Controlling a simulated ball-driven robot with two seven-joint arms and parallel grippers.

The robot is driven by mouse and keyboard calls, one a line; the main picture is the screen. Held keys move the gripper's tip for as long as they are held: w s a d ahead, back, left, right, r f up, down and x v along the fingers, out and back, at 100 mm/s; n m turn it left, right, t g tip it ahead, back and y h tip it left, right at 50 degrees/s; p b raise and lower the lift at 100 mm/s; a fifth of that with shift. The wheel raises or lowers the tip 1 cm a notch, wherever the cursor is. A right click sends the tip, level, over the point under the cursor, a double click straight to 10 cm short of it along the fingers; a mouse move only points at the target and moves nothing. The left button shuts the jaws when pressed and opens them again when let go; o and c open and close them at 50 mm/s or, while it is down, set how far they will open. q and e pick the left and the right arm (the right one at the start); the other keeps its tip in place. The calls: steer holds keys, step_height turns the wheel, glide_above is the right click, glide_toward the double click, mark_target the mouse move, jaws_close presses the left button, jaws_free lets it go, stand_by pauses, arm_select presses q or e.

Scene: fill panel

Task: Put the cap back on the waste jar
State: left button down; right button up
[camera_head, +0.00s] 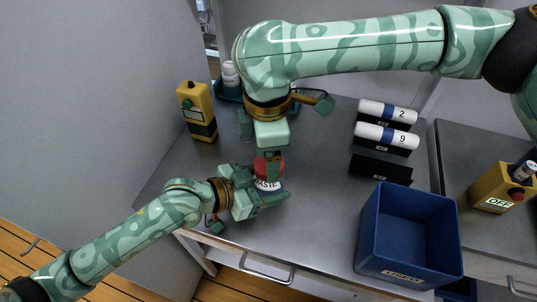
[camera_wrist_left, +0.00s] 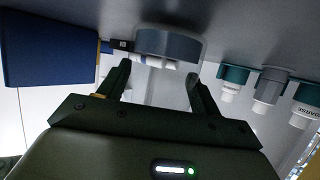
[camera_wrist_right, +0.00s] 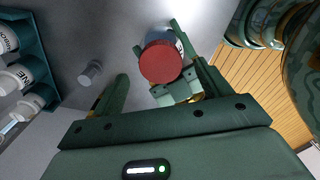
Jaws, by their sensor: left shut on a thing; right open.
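The waste jar (camera_head: 268,185), with a white "WASTE" label, stands on the grey bench. My left gripper (camera_head: 264,198) is shut on the jar from the left; its fingers also show beside the jar in the right wrist view (camera_wrist_right: 180,90). The red cap (camera_head: 262,166) is at the top of the jar, and its round top shows in the right wrist view (camera_wrist_right: 160,63). I cannot tell whether it is fully seated. My right gripper (camera_head: 273,166) points down over the cap, with its jaws open on either side of it. One finger hides part of the cap.
A blue bin (camera_head: 372,243) stands at the front right. Black holders with white cylinders (camera_head: 388,111) lie behind it. A yellow box (camera_head: 188,100) stands at the back left. A teal rack (camera_wrist_right: 48,90) holds white bottles. A small clear vial (camera_wrist_right: 90,73) stands nearby.

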step_height(320, 180, up, 9)
stand_by(0.3)
steer(key=shift+r, duration=0.1)
arm_select(q)
steer(key=shift+c, duration=1.1)
jaws_free()
steer(key=shift+a+r, duration=0.1)
steer(key=p+v, duration=0.2)
steer(key=v, duration=1.4)
arm_select(e)
steer(key=r, duration=0.3)
steer(key=shift+s, duration=0.2)
arm_select(q)
steer(key=shift+a, duration=0.15)
